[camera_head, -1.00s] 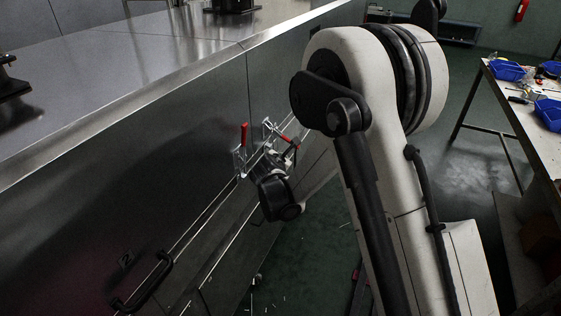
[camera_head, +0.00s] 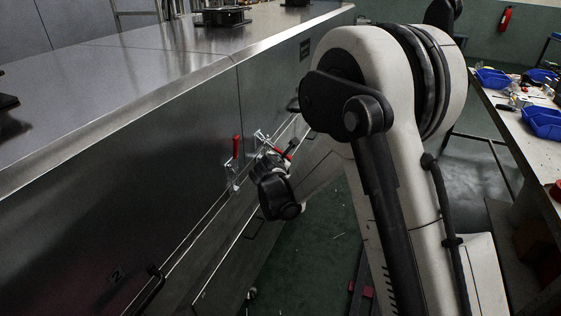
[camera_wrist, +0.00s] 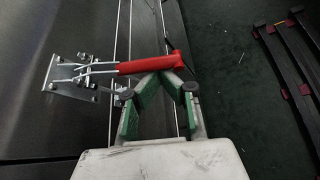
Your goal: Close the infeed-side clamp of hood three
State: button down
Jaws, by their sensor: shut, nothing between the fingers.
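Two toggle clamps with red handles sit on either side of a panel seam on the steel dryer wall (camera_head: 150,190). The left clamp's red handle (camera_head: 236,146) stands upright. The right clamp's red handle (camera_head: 281,152) slants out from the wall, beside my gripper; my wrist partly hides this clamp. In the wrist view, a red handle (camera_wrist: 150,65) lies across the picture, joined by metal rods to a bracket (camera_wrist: 75,78) on the wall. My gripper (camera_wrist: 167,76) has its green fingers drawn together at the handle's underside near its free end. Nothing is between them; contact is unclear.
A black pull handle (camera_head: 152,288) sits low on the panel marked 2. A workbench (camera_head: 530,125) with blue bins (camera_head: 542,122) stands at right. A dark rack with red parts (camera_wrist: 290,75) lies on the green floor.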

jog(key=shift+r, duration=0.15)
notch_tip(320, 180, up, 12)
jog(key=a+n+g+h+p, duration=0.1)
jog(key=a+n+h, duration=0.1)
jog(key=n+h, duration=0.2)
jog(key=shift+w+g+h, duration=0.3)
jog(key=shift+w, duration=0.05)
dwell(0.7)
jog(key=shift+a, duration=0.1)
jog(key=shift+r, duration=0.15)
dwell(0.4)
